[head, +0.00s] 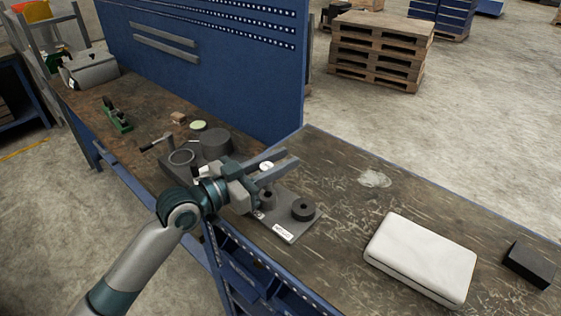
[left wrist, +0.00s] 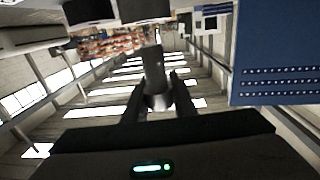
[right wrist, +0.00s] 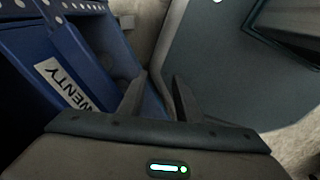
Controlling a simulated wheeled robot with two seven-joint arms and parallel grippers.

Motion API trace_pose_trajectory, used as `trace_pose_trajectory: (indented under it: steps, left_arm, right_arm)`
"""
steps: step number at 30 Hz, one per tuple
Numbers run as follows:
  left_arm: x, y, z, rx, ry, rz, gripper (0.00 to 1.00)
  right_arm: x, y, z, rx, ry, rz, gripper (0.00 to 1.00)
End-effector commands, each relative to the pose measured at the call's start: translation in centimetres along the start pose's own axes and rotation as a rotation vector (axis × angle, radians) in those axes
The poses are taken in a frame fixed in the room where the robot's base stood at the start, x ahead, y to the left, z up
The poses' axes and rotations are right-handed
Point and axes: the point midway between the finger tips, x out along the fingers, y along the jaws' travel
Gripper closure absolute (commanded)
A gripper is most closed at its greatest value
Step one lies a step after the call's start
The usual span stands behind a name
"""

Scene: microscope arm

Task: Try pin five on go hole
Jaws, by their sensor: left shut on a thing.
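My left gripper (head: 272,167) is shut on a grey cylindrical pin (left wrist: 155,75), held between the fingertips in the left wrist view. In the head view a round white end (head: 266,166) shows between the fingers; its marking is unreadable. Below and to the right of the gripper, a grey gauge plate (head: 288,222) lies on the bench with a white label. It bears a dark ring with a hole (head: 303,210) and a smaller round boss (head: 267,200), partly beside the gripper. I cannot tell which is the go hole. My right gripper (right wrist: 160,82) is open and empty.
A round holder (head: 181,157) and dark cylinder (head: 216,145) stand left of the gripper. A green-topped disc (head: 198,126) and green tool (head: 117,115) lie further left. A white case (head: 421,258) and black block (head: 529,265) are right. Blue bins (right wrist: 70,75) are near my right gripper.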

Motion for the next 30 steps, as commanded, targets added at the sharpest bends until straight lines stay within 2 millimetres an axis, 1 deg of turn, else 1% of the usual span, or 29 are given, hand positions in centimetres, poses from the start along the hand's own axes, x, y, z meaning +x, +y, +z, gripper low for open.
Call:
trace_pose_trajectory:
  steps: [1, 21, 25, 30]
  left_arm:
    - [0.0, 0.0, -0.6, 0.001, 0.002, 0.0, 1.0]
    - [0.0, 0.0, -4.0, 0.001, 0.003, 0.0, 1.0]
    - [0.0, 0.0, -4.5, 0.001, 0.003, 0.0, 1.0]
    - [0.0, 0.0, -4.8, 0.001, 0.003, 0.0, 1.0]
  right_arm:
    - [-0.5, 0.1, 0.0, 0.0, 0.0, 0.001, 0.69]
    - [-3.2, 0.3, -0.2, -0.001, -0.001, 0.003, 0.69]
    - [-3.7, 0.3, -0.3, -0.001, -0.001, 0.002, 0.69]
    - [-3.9, 0.3, -0.3, -0.001, -0.001, 0.002, 0.69]
